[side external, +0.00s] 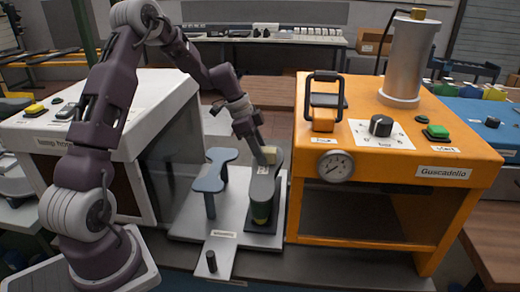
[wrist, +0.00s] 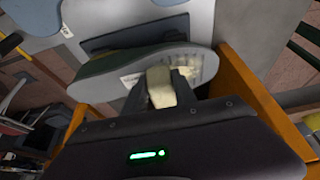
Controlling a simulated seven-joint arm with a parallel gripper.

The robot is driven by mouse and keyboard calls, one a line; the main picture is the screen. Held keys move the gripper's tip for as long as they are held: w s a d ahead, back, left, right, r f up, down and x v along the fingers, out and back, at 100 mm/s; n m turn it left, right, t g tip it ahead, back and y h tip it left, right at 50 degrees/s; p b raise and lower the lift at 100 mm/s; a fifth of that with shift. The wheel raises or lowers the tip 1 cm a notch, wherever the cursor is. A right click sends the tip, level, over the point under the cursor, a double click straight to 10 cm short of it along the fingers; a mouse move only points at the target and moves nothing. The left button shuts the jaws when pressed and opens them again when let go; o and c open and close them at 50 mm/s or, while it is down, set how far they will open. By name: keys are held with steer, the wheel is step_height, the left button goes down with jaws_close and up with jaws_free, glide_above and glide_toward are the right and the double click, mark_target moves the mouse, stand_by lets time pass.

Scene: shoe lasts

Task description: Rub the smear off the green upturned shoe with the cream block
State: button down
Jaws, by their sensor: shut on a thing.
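The green upturned shoe (side external: 261,207) stands on a dark base on the grey plate, its grey sole facing up. In the wrist view the grey sole (wrist: 140,62) lies just beyond my fingers, with a light patch and marks around the block; I cannot tell how much of this is smear. My gripper (side external: 262,150) is above the far end of the sole, shut on the cream block (wrist: 160,87). The block (side external: 270,150) is at or very close to the sole; contact is not clear. My fingers (wrist: 172,88) hide part of the sole.
A blue-grey sole-shaped stand (side external: 215,170) is left of the shoe on the same grey plate (side external: 222,245). A small black peg (side external: 211,261) stands at the front. The orange machine (side external: 440,155) rises close on the right, the white machine (side external: 150,110) on the left.

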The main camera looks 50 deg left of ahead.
steer(key=shift+w+a, duration=2.35)
steer(key=shift+a, duration=0.05)
steer(key=shift+s+d, duration=3)
steer(key=shift+d, duration=0.05)
steer(key=shift+w+a+r, duration=0.1)
steer(key=shift+r, duration=4)
